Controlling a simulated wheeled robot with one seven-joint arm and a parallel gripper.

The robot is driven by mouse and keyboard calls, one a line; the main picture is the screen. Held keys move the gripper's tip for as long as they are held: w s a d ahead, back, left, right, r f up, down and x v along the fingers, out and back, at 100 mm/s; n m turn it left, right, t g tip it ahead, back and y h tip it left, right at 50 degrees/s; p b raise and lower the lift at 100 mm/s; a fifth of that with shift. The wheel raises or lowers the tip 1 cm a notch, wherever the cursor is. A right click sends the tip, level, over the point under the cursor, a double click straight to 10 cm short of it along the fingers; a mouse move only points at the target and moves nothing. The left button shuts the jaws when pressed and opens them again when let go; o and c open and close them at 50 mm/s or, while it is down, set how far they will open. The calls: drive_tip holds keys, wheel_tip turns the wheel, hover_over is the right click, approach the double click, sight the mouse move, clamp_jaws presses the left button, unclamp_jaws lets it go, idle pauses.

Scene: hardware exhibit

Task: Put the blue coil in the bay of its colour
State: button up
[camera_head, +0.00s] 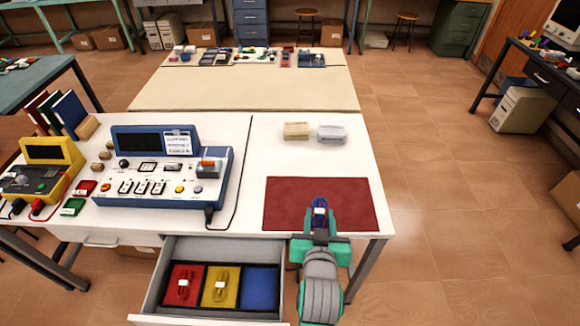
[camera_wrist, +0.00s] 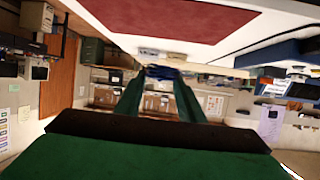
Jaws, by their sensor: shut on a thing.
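My gripper (camera_head: 319,217) is over the front part of the dark red mat and is shut on the blue coil (camera_head: 319,205), which has a white band. In the wrist view the blue coil (camera_wrist: 163,72) sits between the tips of my green fingers, and the gripper also shows there (camera_wrist: 160,82). The open drawer (camera_head: 168,268) below the table front has three bays. The red bay (camera_head: 172,297) holds a red coil (camera_head: 184,285), the yellow bay (camera_head: 208,299) holds a yellow coil (camera_head: 221,287), and the blue bay (camera_head: 259,288) at the right is empty.
The red mat (camera_head: 290,200) lies on the white table. A blue instrument (camera_head: 165,165) with a cable and a yellow meter (camera_head: 45,165) stand to the left. Two small blocks, tan (camera_head: 296,131) and grey (camera_head: 332,134), lie behind the mat. Open floor is to the right.

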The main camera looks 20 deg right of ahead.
sight(323, 200)
idle(0.3)
drive_tip(key=shift+s+d+r+n+y, duration=0.15)
drive_tip(key=shift+d+n+y, duration=0.25)
drive_tip(key=shift+d, duration=0.1)
drive_tip(key=x, duration=0.9)
drive_tip(key=shift+d, duration=0.2)
drive_tip(key=w+f, duration=0.2)
drive_tip(key=w+d+f, duration=0.1)
drive_tip(key=w+f, duration=0.1)
drive_tip(key=f, duration=0.1)
drive_tip(key=shift+d, duration=0.2)
drive_tip(key=shift+w+d+f, duration=0.2)
drive_tip(key=shift+w+f, duration=0.3)
drive_tip(key=shift+f, duration=0.05)
drive_tip(key=shift+w+f, duration=0.1)
drive_tip(key=shift+f, duration=1.5)
drive_tip(key=shift+f, duration=0.1)
